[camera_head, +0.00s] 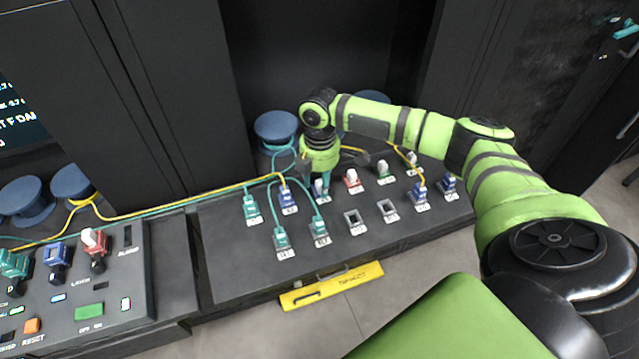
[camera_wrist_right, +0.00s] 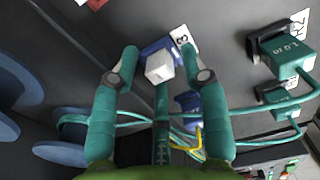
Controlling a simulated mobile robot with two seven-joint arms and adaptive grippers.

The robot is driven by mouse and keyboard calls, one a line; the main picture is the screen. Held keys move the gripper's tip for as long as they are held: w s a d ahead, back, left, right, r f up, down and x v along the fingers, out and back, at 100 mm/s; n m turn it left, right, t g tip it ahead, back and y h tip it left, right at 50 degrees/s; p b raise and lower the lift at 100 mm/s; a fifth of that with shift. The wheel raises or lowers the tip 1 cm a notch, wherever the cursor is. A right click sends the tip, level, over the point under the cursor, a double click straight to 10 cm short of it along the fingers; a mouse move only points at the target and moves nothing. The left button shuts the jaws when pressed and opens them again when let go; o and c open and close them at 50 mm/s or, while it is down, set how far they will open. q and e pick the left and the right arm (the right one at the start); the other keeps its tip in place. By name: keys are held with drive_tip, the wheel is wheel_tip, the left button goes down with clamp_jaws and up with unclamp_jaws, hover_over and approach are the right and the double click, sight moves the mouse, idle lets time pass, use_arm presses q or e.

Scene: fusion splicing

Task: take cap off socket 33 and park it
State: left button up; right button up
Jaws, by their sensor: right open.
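The socket under my right gripper is blue with a white cap (camera_wrist_right: 159,68), and its partly hidden label in the right wrist view ends in 3. My right gripper (camera_wrist_right: 160,52) is open, with one green finger on each side of the capped socket and a gap to the cap. In the head view the right gripper (camera_head: 321,176) points down over the back row of the panel. The blue socket (camera_head: 320,191) shows just below it there, with its cap mostly hidden. My left gripper is not in view.
Other sockets on the dark panel (camera_head: 240,262) hold green plugs (camera_head: 251,206), a red one with a white cap (camera_head: 352,179) and empty frames (camera_head: 388,208). Green and yellow cables run close by. Blue spools (camera_head: 275,126) stand behind. A yellow strip (camera_head: 332,287) lies in front.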

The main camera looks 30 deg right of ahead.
sight(319, 182)
idle(0.4)
drive_tip(key=shift+p, duration=0.5)
clamp_jaws()
drive_tip(key=shift+r, duration=0.2)
drive_tip(key=shift+r+p, duration=2.85)
drive_tip(key=shift+p, duration=0.35)
drive_tip(key=shift+a, duration=0.1)
